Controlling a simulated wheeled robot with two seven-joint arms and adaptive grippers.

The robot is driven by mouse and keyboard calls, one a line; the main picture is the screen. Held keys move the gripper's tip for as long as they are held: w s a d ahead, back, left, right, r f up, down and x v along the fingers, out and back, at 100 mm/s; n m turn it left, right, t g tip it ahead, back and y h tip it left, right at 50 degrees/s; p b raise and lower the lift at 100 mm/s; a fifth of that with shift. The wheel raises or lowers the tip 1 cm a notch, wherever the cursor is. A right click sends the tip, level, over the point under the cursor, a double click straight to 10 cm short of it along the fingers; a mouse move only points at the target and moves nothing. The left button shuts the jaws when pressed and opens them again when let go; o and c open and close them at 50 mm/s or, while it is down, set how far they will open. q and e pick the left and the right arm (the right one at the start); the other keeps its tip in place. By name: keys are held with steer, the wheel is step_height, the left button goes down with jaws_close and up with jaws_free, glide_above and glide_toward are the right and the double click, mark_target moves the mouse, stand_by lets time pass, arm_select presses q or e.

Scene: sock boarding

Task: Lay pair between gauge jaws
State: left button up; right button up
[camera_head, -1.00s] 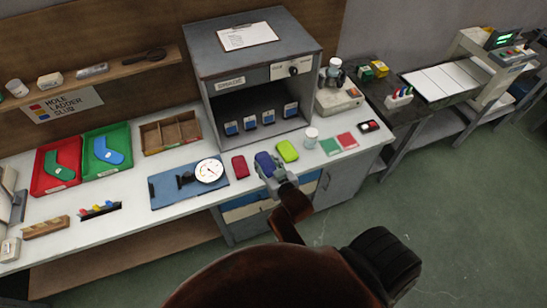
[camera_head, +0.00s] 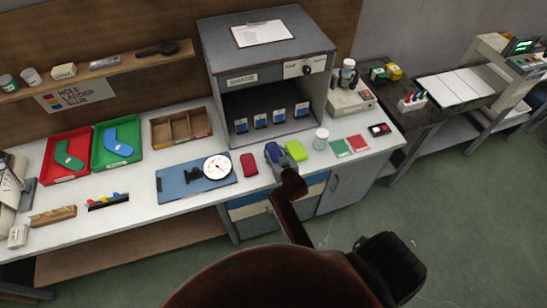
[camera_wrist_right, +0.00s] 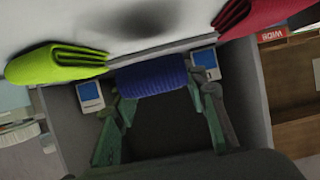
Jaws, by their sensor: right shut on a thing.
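My right gripper (camera_head: 279,156) is shut on a rolled blue sock pair (camera_head: 272,149) at the front of the bench. The right wrist view shows the blue pair (camera_wrist_right: 152,81) across the green fingers, apart from the white bench top. The thickness gauge is a white dial (camera_head: 217,167) with a dark stand on a blue plate (camera_head: 180,189), left of my gripper. The space between its jaws is too small to make out. A red pair (camera_head: 249,164) lies between gauge and gripper. A lime pair (camera_head: 296,151) lies just right of the gripper. My left gripper is out of view.
A grey cabinet (camera_head: 225,110) with several blue-labelled items stands behind.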

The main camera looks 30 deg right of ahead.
mark_target(274, 156)
steer(key=shift+w+f, duration=0.2)
steer(key=shift+f, duration=0.05)
steer(key=shift+w+f, duration=0.1)
steer(key=shift+f, duration=1.5)
steer(key=o, duration=0.7)
steer(key=shift+f+b, duration=0.2)
steer(key=shift+b, duration=0.1)
steer(key=o, duration=0.5)
steer(key=shift+c, duration=0.2)
steer(key=shift+r, duration=0.1)
